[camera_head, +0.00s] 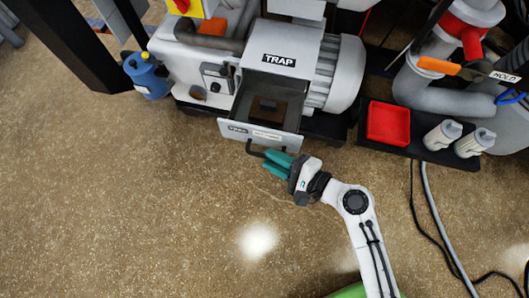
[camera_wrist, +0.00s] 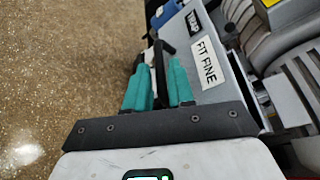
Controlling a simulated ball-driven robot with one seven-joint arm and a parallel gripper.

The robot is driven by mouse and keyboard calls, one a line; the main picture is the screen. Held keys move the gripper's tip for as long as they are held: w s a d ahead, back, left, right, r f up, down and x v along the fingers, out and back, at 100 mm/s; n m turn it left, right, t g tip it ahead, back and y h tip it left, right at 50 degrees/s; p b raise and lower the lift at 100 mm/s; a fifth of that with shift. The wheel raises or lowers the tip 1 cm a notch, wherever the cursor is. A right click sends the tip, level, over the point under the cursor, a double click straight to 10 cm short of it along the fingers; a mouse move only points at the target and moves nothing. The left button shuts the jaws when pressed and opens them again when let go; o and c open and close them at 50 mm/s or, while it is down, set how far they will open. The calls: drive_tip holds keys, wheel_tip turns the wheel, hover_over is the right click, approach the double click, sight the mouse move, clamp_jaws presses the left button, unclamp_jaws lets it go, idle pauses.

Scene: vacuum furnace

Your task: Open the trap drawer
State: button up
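The trap drawer (camera_head: 262,134) is a grey box front with a "TRAP" label, pulled out from under the grey housing (camera_head: 283,52) marked "TRAP". Its dark hollow inside shows from above. A black bar handle (camera_head: 254,151) sticks out from its front. In the wrist view the drawer front (camera_wrist: 215,85) carries a "FIT FINE" label, and the handle (camera_wrist: 160,72) runs between the teal fingers. My gripper (camera_head: 277,163) is at the handle, with one finger on each side and little visible gap; it also shows in the wrist view (camera_wrist: 160,85).
A red tray (camera_head: 388,123) and two white canisters (camera_head: 442,134) sit on a dark shelf at the right. A blue container (camera_head: 148,76) stands at the left. The speckled floor (camera_head: 130,200) in front is clear; cables (camera_head: 440,230) lie at the right.

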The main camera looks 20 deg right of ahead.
drive_tip(key=v, duration=0.7)
idle(0.5)
